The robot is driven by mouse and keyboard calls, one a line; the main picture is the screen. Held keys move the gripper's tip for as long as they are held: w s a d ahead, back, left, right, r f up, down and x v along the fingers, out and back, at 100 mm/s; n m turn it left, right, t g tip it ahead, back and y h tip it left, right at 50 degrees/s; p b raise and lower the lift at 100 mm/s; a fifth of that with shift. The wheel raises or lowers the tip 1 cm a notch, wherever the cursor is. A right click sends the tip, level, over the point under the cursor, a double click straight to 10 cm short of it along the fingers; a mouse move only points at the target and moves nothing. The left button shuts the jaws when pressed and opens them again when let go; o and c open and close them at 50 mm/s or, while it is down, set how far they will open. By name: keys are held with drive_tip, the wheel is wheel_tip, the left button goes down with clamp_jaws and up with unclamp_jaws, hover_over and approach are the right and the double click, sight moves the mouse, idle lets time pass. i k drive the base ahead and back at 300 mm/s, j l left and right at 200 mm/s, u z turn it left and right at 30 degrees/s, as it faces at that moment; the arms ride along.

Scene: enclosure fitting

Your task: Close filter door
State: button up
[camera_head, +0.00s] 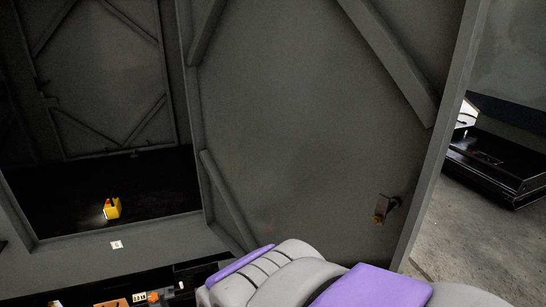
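A large dark grey metal door (300,110) with diagonal braces fills the middle of the view. It stands open, swung out from the enclosure frame (120,245) at the left. A small brownish latch or handle (383,208) sits low on the door near its right edge. The dark opening (60,205) shows to the left of the door. My arm, grey and purple, crosses the bottom in front of the door's lower part and hides its lower edge. My gripper cannot be made out, and I cannot tell whether the arm touches the door.
Small parts, some orange (153,296), lie at the bottom left. A black open box (495,165) sits on the concrete floor (470,245) at right.

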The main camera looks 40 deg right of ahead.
sight(302, 114)
drive_tip(key=k+l+u, duration=0.15)
drive_tip(key=l, duration=0.3)
drive_tip(key=l+u, duration=0.15)
drive_tip(key=l, duration=0.3)
drive_tip(key=k+l+u, duration=0.15)
drive_tip(key=l, duration=0.25)
drive_tip(key=k+l+u, duration=0.1)
drive_tip(key=k+l, duration=0.15)
drive_tip(key=l, duration=0.15)
drive_tip(key=k+l+u, duration=0.15)
drive_tip(key=l, duration=0.2)
drive_tip(key=i+l, duration=0.1)
drive_tip(key=l, duration=0.45)
drive_tip(key=l+u, duration=0.15)
drive_tip(key=l, duration=0.35)
drive_tip(key=k+j+u, duration=0.15)
drive_tip(key=k, duration=0.2)
drive_tip(key=k+j+u, duration=0.15)
drive_tip(key=k, duration=0.25)
